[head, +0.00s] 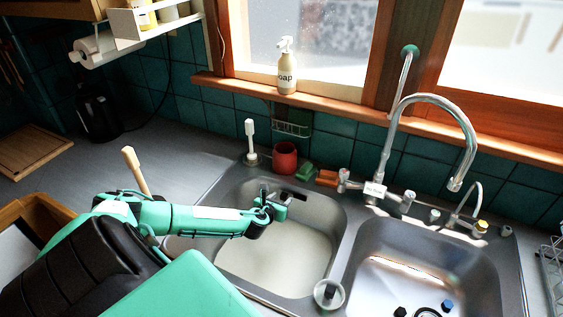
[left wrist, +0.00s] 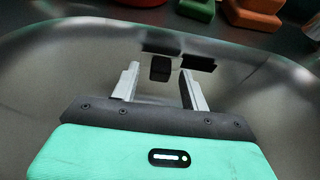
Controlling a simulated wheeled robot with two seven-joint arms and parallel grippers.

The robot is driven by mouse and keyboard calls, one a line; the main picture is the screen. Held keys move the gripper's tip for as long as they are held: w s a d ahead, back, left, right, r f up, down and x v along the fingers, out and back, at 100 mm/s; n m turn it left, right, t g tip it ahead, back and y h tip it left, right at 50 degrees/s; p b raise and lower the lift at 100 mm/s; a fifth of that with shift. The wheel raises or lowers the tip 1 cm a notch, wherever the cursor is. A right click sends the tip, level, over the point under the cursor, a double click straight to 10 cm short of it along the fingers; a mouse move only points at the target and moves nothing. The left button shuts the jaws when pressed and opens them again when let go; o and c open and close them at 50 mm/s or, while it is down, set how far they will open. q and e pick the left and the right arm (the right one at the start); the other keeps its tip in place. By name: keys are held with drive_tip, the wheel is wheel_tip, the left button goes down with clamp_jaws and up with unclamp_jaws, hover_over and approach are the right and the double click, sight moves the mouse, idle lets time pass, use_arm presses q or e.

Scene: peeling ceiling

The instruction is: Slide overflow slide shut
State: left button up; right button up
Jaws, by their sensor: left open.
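The overflow slide shows in the left wrist view as a small black block (left wrist: 160,68) on the sink's far inner wall. Dark slot parts (left wrist: 198,62) show beside and above it. In the head view the dark overflow slot (head: 300,196) is on the back wall of the left basin (head: 230,200), partly hidden by my gripper. My left gripper (head: 273,198) is open at that wall. In the left wrist view its two fingers (left wrist: 160,76) stand either side of the black block, with gaps visible. I cannot tell how near the fingertips are to the wall. My right gripper is not in view.
The left basin holds cloudy water (head: 275,255). A red cup (head: 285,157), green sponge (head: 305,171) and orange block (head: 327,178) stand on the rim behind it. The tall faucet (head: 430,98) rises to the right. A wooden-handled tool (head: 135,168) stands near my left arm.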

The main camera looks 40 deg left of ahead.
use_arm(q)
drive_tip(key=shift+w+a+f, duration=0.15)
drive_tip(key=shift+w+f, duration=0.05)
drive_tip(key=shift+w, duration=0.25)
clamp_jaws()
drive_tip(key=shift+w+d+p, duration=0.25)
drive_tip(key=shift+d+p, duration=0.05)
drive_tip(key=shift+d, duration=0.55)
drive_tip(key=shift+w+d+p, duration=0.3)
drive_tip(key=shift+d, duration=0.6)
drive_tip(key=shift+w+d+p, duration=0.25)
drive_tip(key=shift+d+p, duration=0.05)
drive_tip(key=shift+d, duration=0.55)
drive_tip(key=shift+c, duration=1.2)
unclamp_jaws()
drive_tip(key=shift+o, duration=1.2)
drive_tip(key=shift+d, duration=0.1)
